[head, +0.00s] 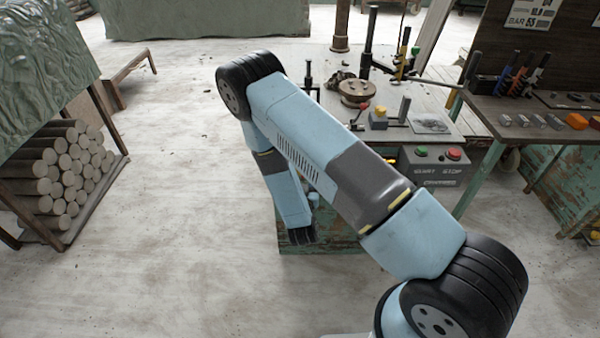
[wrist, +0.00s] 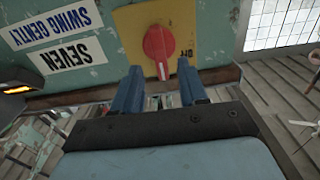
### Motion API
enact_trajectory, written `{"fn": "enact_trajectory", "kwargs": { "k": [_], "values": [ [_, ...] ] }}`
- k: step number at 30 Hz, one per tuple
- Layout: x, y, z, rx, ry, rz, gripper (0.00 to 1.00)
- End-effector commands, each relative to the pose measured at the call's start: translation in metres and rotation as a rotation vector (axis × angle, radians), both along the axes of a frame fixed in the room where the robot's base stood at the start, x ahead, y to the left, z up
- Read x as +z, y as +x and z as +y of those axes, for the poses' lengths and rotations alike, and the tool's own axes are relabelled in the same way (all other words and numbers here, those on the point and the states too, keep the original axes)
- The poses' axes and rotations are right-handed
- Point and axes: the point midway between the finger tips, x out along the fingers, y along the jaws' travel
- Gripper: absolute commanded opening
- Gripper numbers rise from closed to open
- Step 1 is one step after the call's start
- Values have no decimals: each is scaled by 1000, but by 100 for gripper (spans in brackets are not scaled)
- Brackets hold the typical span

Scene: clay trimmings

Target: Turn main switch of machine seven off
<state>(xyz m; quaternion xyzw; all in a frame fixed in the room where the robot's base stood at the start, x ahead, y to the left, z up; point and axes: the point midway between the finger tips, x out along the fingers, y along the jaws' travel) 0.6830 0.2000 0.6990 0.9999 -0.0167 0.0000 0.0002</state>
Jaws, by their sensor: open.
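In the wrist view a red rotary switch (wrist: 158,44) sits on a yellow plate (wrist: 205,22) on a green panel. Its narrow white-marked tip points down in the picture, toward my gripper. Black lettering that looks like OFF stands on the plate just right of the tip. A white label reading SEVEN (wrist: 73,56) is fixed left of the plate, upside down. My gripper (wrist: 160,72) is open, its two blue fingers apart just below the switch, with nothing between them. In the head view the switch and the fingers are hidden by my arm and the machine.
The green machine (head: 345,241) carries a grey start/stop box (head: 437,165) at its right front. A black post (head: 308,76) and levers stand on its top. A workbench (head: 520,118) with tools is at right, a log rack (head: 65,175) at left. The floor at left is clear.

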Motion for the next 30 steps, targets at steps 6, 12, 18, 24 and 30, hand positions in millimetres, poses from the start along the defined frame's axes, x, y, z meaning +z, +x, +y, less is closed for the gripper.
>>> {"fn": "enact_trajectory", "kwargs": {
  "k": [6, 12, 18, 24, 30],
  "values": [
    [1, 30, -1, -1, 1, -2, 43],
    [0, 42, -1, 0, 1, 1, 43],
    [0, 43, -2, 0, 1, 1, 43],
    [0, 43, -2, 0, 0, 1, 33],
    [0, 43, -2, -1, 0, 1, 14]
  ]
}}
